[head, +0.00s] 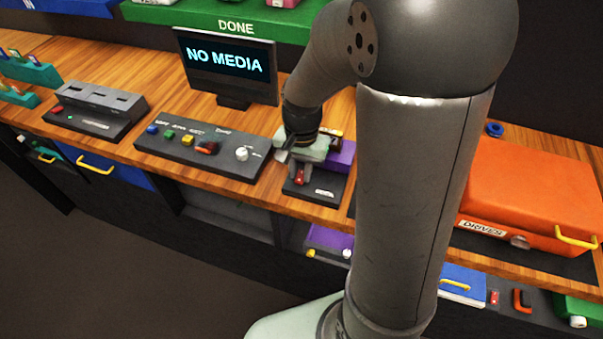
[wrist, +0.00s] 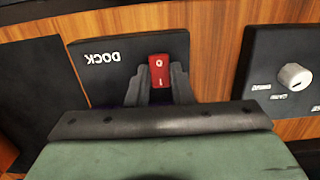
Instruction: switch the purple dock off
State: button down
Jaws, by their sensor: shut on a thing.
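The purple dock (head: 342,155) stands on the wooden counter, partly hidden behind my gripper and arm. Its dark base plate (head: 329,191) reads DOCK, and this label appears upside down on the plate (wrist: 103,73) in the wrist view. A red rocker switch (wrist: 159,64) marked O and I sits on the plate; it also shows in the head view (head: 299,178). My gripper (wrist: 160,78) is shut on the red switch, one finger on each side of it. The purple body is mostly hidden behind the gripper in the wrist view.
A control panel (head: 175,152) with coloured buttons and a white knob (head: 242,153) lies left of the dock. A screen (head: 228,67) reading NO MEDIA stands behind it. An orange DRIVES case (head: 535,190) is at the right, beyond my arm.

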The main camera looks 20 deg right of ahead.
aim_at(298, 182)
jog(key=shift+s+a+t+h+b, duration=0.15)
jog(key=shift+t+h+b, duration=0.35)
jog(key=shift+t+b, duration=0.15)
jog(key=c, duration=1.3)
grip_release()
jog(key=shift+r, duration=0.1)
jog(key=r, duration=1.1)
jog(key=s+r, duration=0.1)
jog(key=r, duration=0.5)
jog(key=shift+a+r, duration=0.15)
jog(key=shift+a, duration=0.25)
